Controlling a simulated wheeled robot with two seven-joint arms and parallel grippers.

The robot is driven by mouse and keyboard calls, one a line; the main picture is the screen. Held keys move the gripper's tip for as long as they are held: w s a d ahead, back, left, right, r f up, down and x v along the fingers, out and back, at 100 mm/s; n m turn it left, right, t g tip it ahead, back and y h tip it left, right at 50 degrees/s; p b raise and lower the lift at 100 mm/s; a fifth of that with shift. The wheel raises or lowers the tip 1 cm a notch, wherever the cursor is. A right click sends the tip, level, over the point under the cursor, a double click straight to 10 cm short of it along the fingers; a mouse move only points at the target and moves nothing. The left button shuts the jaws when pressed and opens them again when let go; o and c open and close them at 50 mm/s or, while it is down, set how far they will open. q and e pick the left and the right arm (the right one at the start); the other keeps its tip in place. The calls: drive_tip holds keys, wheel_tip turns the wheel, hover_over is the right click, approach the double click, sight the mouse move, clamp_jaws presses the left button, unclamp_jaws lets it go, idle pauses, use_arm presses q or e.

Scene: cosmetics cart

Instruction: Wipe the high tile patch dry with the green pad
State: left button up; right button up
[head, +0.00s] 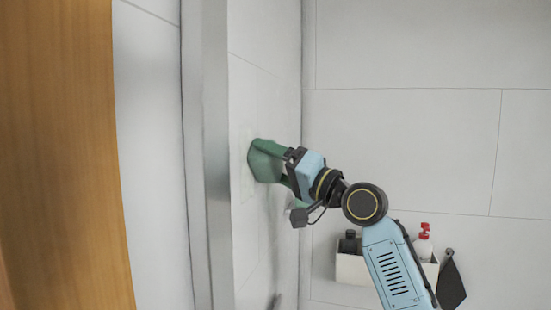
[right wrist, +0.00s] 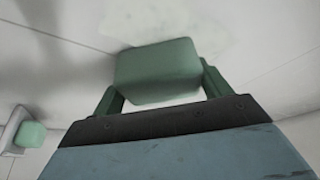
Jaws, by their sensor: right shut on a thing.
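The green pad (head: 262,160) is in my right gripper (head: 279,168), up at the white tile wall on the left. In the right wrist view the pad (right wrist: 158,72) sits between the two green fingers of my right gripper (right wrist: 160,88), which is shut on it. A pale, blotchy wet-looking patch (right wrist: 165,22) shows on the tile just beyond the pad. The pad is at or very near the tile; the contact face is hidden. In the head view the patch is too faint to outline. My left gripper is not in view.
A white caddy (head: 350,268) with dark and red-topped bottles hangs on the back wall, beside a dark hanging item (head: 451,283). A metal edge strip (head: 216,150) and a wooden panel (head: 60,150) stand left. A small green block (right wrist: 32,133) sits on a pale holder.

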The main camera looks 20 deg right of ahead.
sight(245, 160)
drive_tip(key=shift+s+a+p, duration=0.5)
drive_tip(key=shift+s+a, duration=0.05)
drive_tip(key=shift+s, duration=0.25)
drive_tip(key=shift+s+a+p, duration=0.5)
drive_tip(key=shift+s+a, duration=0.1)
drive_tip(key=shift+s, duration=0.2)
drive_tip(key=shift+s+a+p, duration=0.5)
drive_tip(key=shift+s+a, duration=0.05)
drive_tip(key=shift+s, duration=0.25)
drive_tip(key=shift+r+p, duration=0.95)
drive_tip(key=shift+r, duration=0.1)
drive_tip(key=shift+w+d+f+b, duration=0.1)
drive_tip(key=shift+w+d+b, duration=0.1)
drive_tip(key=shift+w+d, duration=0.45)
drive_tip(key=shift+w+d+b, duration=0.2)
drive_tip(key=shift+w+d, duration=0.15)
drive_tip(key=shift+w, duration=0.5)
drive_tip(key=shift+w+d+b, duration=0.3)
drive_tip(key=shift+w+d, duration=0.2)
drive_tip(key=shift+w, duration=0.2)
drive_tip(key=shift+w+d+b, duration=0.3)
drive_tip(key=shift+w+d, duration=0.15)
drive_tip(key=shift+w, duration=0.25)
drive_tip(key=w+d+b, duration=0.3)
drive_tip(key=w+d, duration=0.2)
drive_tip(key=w, duration=0.3)
drive_tip(key=shift+w+d+b, duration=0.3)
drive_tip(key=shift+d, duration=0.1)
